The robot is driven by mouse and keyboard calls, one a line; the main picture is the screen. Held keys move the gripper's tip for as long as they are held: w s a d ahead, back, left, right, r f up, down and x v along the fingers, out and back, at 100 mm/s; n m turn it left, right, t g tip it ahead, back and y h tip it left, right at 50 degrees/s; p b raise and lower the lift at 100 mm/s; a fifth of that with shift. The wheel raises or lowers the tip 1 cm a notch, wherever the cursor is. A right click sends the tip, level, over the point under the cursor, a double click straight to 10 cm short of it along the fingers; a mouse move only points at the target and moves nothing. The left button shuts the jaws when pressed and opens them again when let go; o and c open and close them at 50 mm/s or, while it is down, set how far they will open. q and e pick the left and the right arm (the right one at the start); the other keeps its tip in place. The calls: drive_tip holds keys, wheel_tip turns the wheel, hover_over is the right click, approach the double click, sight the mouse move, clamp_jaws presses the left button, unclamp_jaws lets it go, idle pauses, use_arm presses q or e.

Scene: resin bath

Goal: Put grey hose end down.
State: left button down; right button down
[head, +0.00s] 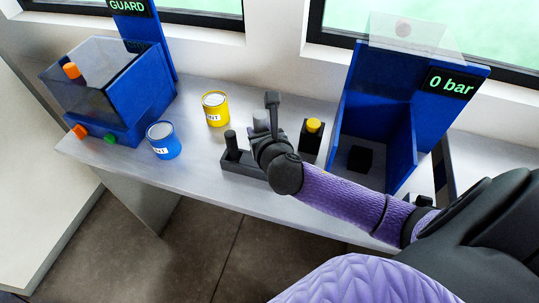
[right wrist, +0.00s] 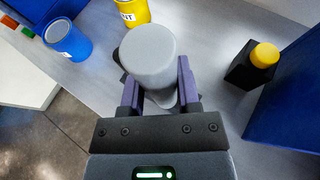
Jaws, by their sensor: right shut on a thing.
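The grey hose end (right wrist: 148,52) is a thick, rounded grey cylinder between the two purple fingers of my right gripper (right wrist: 159,82) in the right wrist view. The fingers press on it from both sides, so the gripper is shut on it. In the head view, a bit of the grey hose end (head: 261,121) shows past my right gripper (head: 264,136), over the middle of the bench by a low black holder (head: 236,163). My arm hides part of that holder. I cannot tell whether the hose end touches anything below. My left gripper is in neither view.
A yellow can (head: 215,109) and a blue can (head: 163,141) stand left on the grey bench (head: 190,170). A black box with a yellow button (head: 313,126) stands close right of my gripper. Beyond it is a blue booth (head: 402,150) reading 0 bar. A blue guard box (head: 140,100) is far left.

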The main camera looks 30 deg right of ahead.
drive_tip(key=shift+y, duration=0.3)
drive_tip(key=f+b, duration=0.1)
drive_tip(key=f, duration=0.2)
drive_tip(key=d+f+b, duration=0.1)
drive_tip(key=f+b, duration=0.1)
drive_tip(key=f, duration=0.2)
drive_tip(key=d+f+b, duration=0.1)
drive_tip(key=f+b, duration=0.1)
drive_tip(key=f, duration=0.2)
drive_tip(key=shift+w+d, duration=0.15)
drive_tip(key=shift+d, duration=0.05)
drive_tip(key=shift+r, duration=0.2)
drive_tip(key=shift+f, duration=0.15)
drive_tip(key=c, duration=0.7)
unclamp_jaws()
drive_tip(key=o, duration=0.4)
drive_tip(key=shift+s+r, duration=0.25)
drive_tip(key=shift+r, duration=0.1)
drive_tip(key=p+v, duration=0.3)
drive_tip(key=v, duration=0.8)
drive_tip(key=shift+s+a, duration=0.1)
drive_tip(key=shift+s, duration=0.1)
